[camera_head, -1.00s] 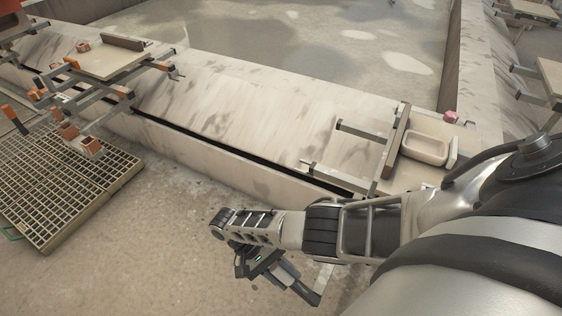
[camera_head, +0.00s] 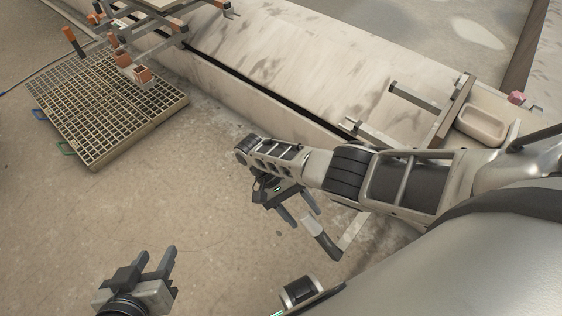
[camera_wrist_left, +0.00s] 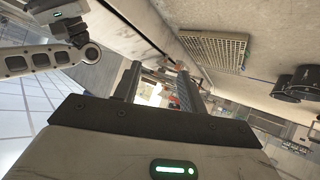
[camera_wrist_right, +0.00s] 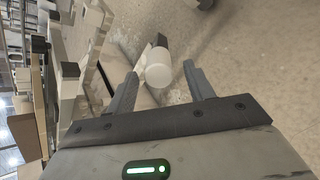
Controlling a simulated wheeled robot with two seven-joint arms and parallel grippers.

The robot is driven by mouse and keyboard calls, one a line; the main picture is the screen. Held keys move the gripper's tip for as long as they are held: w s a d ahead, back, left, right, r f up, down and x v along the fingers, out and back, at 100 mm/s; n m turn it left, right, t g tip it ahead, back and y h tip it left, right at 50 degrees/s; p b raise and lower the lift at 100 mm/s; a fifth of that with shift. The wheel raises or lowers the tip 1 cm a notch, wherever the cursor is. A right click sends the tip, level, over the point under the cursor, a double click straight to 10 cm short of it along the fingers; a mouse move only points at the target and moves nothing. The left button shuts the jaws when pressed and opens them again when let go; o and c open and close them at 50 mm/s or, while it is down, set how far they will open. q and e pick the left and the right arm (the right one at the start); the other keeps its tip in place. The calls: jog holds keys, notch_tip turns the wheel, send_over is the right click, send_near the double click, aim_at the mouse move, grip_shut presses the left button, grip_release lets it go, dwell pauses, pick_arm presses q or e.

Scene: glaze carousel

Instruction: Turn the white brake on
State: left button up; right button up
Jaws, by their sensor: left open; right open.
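My right gripper (camera_wrist_right: 160,88) is open and empty there; I see no contact with the handle. My left gripper (camera_head: 158,253) is open and empty over bare floor at the bottom left. The left wrist view shows its two fingers (camera_wrist_left: 158,85) apart. My right arm hides part of the brake's surroundings.
A floor grate (camera_head: 105,105) lies at the left, below a rack with orange-tipped clamps (camera_head: 130,65). A long pale ledge (camera_head: 300,60) crosses the view. A pale basin (camera_head: 481,126) sits on its right end. The floor between grate and right gripper is clear.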

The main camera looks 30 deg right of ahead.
pick_arm(q)
jog(key=shift+g, duration=0.5)
jog(key=f+b, duration=0.1)
jog(key=f, duration=0.2)
jog(key=d+f+b, duration=0.1)
jog(key=shift+w+f+b, duration=0.3)
jog(key=shift+f, duration=0.1)
pick_arm(e)
jog(key=v, duration=1.1)
jog(key=shift+r, duration=0.1)
